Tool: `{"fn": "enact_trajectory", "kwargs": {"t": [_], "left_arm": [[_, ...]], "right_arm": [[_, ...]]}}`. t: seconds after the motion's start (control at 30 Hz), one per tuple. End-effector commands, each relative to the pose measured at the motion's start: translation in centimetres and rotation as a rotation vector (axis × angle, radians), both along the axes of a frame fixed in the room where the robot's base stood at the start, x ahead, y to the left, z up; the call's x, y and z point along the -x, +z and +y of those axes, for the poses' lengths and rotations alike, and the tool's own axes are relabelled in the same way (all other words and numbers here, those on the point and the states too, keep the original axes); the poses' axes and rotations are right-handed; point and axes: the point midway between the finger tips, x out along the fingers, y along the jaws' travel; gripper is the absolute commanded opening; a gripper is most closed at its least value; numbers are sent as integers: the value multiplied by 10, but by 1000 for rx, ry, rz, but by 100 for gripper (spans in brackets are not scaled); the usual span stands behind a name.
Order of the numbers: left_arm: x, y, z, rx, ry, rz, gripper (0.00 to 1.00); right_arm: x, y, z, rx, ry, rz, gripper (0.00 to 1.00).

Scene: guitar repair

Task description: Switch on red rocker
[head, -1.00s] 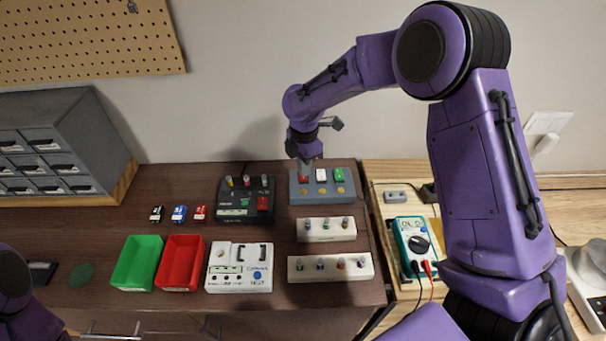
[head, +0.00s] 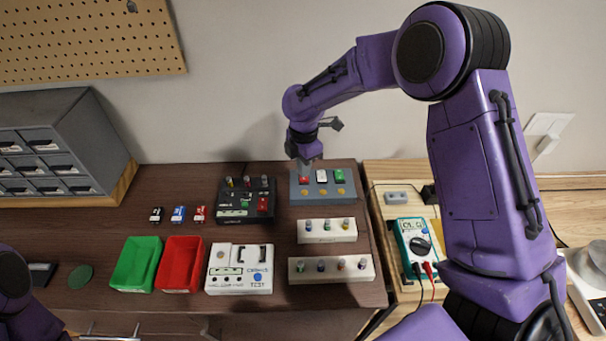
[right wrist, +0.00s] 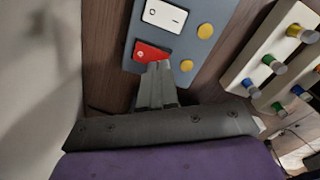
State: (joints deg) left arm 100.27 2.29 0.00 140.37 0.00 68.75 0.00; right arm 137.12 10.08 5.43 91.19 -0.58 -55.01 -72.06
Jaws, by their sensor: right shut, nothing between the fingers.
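The red rocker (head: 304,180) is the left one of three rockers on a blue-grey panel (head: 330,197) at the back right of the dark table. It also shows in the right wrist view (right wrist: 146,52), with a white mark on its face. My right gripper (head: 304,170) is shut and empty and points down at the red rocker. In the right wrist view its fingertips (right wrist: 159,68) overlap the rocker's near edge; I cannot tell whether they press it. A white rocker (head: 321,176) and a green rocker (head: 340,175) sit beside it. Only part of my left arm shows.
Yellow round buttons (right wrist: 187,67) lie along the panel beside the rockers. A black control box (head: 233,213) stands left of the panel. White blocks with coloured knobs (head: 313,236) lie in front. Green (head: 119,289) and red trays stand at the front left.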

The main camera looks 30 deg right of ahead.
Motion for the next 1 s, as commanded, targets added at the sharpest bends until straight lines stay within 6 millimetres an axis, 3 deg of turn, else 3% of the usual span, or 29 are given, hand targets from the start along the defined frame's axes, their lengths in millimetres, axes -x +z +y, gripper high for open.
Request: {"fn": "enact_trajectory", "kwargs": {"t": [1.0], "left_arm": [[0,-3,0,0,0,0,58]], "right_arm": [[0,-8,0,0,0,1,0]]}}
